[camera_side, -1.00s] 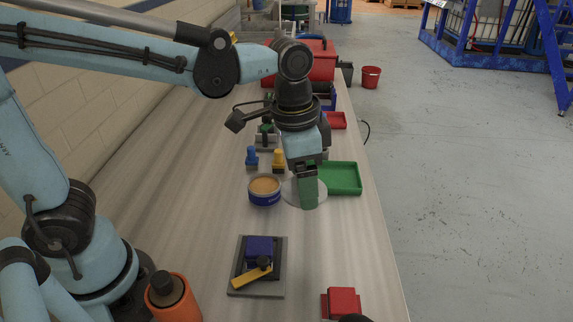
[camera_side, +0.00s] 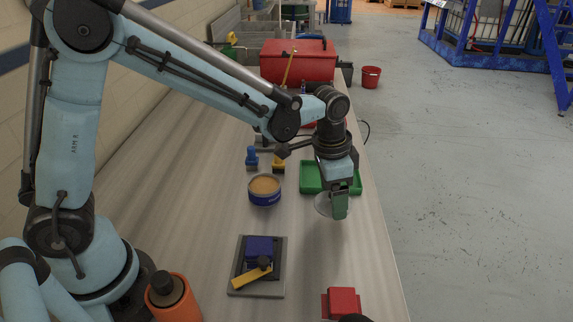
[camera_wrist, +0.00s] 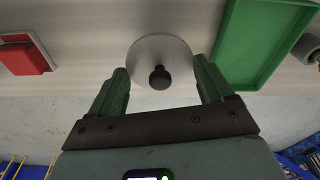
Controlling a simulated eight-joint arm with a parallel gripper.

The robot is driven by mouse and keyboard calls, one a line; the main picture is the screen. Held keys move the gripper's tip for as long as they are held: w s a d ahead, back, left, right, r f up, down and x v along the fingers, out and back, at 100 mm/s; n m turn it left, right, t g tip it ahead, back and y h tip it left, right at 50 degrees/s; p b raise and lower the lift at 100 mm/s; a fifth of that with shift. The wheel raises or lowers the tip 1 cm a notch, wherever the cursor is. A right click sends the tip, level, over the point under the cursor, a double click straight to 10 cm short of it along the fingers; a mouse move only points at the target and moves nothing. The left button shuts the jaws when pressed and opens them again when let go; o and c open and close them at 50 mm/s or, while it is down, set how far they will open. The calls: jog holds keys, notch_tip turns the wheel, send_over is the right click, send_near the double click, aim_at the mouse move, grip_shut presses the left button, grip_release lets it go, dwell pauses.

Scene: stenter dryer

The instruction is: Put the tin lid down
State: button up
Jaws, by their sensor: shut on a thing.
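The tin lid (camera_side: 323,205) is a pale grey disc, partly hidden behind my gripper (camera_side: 339,212) in the side view. In the wrist view, the lid (camera_wrist: 148,50) has a black knob (camera_wrist: 160,78) that sits between the two green fingers of my gripper (camera_wrist: 161,84). My gripper is shut on the lid by this knob and points down. The lid is at the right part of the table, low over it; I cannot tell whether it touches. The open blue tin (camera_side: 264,195), with tan contents, stands to the left of the lid, apart from it.
A green tray (camera_side: 310,178) lies just behind my gripper. Blue (camera_side: 252,160) and yellow (camera_side: 279,166) objects stand behind the tin. A dark fixture with a blue block (camera_side: 259,250) and a red block (camera_side: 342,302) are nearer. Table between them is bare.

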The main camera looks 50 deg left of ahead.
aim_at(330, 199)
jog(key=shift+w+a+f, duration=0.4)
jog(key=shift+f, duration=2)
jog(key=shift+f, duration=0.15)
jog(key=o, duration=0.9)
